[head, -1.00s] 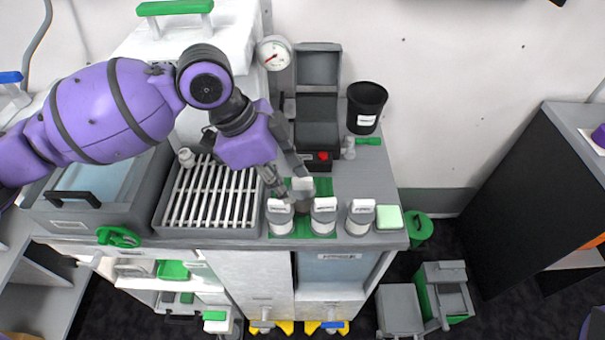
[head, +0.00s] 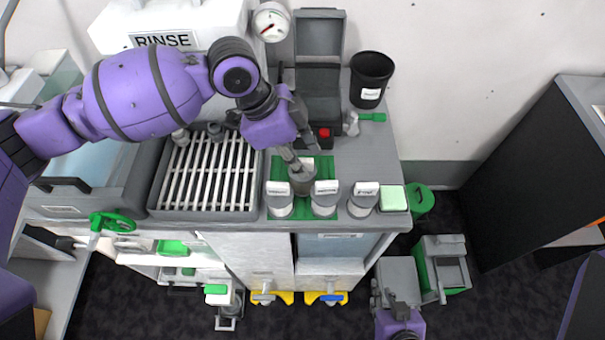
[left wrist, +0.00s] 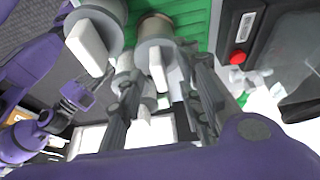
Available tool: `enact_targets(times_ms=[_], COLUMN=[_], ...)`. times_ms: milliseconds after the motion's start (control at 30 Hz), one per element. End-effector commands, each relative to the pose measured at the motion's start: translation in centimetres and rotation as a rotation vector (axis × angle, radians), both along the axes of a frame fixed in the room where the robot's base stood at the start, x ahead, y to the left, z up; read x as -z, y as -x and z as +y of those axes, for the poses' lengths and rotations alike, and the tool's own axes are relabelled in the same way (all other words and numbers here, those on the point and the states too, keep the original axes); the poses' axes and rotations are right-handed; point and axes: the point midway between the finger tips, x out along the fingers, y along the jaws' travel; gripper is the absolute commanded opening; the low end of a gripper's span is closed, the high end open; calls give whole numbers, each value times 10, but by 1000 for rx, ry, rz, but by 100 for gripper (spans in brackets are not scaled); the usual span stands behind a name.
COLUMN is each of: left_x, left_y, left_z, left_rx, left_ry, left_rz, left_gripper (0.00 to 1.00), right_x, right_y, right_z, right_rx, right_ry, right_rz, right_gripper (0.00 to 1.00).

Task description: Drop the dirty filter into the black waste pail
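The black waste pail (head: 371,75) stands upright at the back right of the counter, with a white label. A brownish-grey cylinder (head: 302,183), possibly the dirty filter, stands on the green mat (head: 325,210) between and behind two white-labelled canisters. My left gripper (head: 303,163) is over it, fingers pointing down. In the left wrist view, the fingers (left wrist: 160,85) are spread apart, with the brown-topped cylinder (left wrist: 155,28) between and beyond their tips; contact is unclear. My right gripper (head: 396,305) is low at the bottom, in front of the counter; its fingers are unclear.
Labelled canisters (head: 279,205), (head: 324,203), (head: 363,203) line the counter's front edge beside a pale green block (head: 392,198). A grated tray (head: 207,180) lies left. An open dark case (head: 318,95) with a red button stands behind.

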Motion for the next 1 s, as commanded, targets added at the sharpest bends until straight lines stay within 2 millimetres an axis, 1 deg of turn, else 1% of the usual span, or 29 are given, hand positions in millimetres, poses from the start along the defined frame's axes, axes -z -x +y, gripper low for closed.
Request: enact_targets(times_ms=[100,200,400,467,867,967,1000], left_x=[2,2,2,1,0,-6,-11], left_y=[0,0,0,0,-1,-1,-2], left_z=[-1,-1,-1,-1,-1,-1,-1], left_rx=[0,0,0,0,-1,-1,0], left_ry=[1,1,0,0,1,0,0], left_rz=[-1,-1,-1,-1,-2,-4,-5], left_gripper=[33,33,7,0,0,0,0], right_x=[-3,-4,-2,-2,2,1,1], right_y=[-7,-7,-4,-2,4,3,2], right_z=[0,-1,-2,-2,-1,0,1], right_rx=[-6,-10,-12,-11,-1,1,2], right_ry=[1,5,8,7,2,-1,-2], right_rz=[-13,-14,-7,-5,7,6,4], right_gripper=[18,18,18,18,18,18,18])
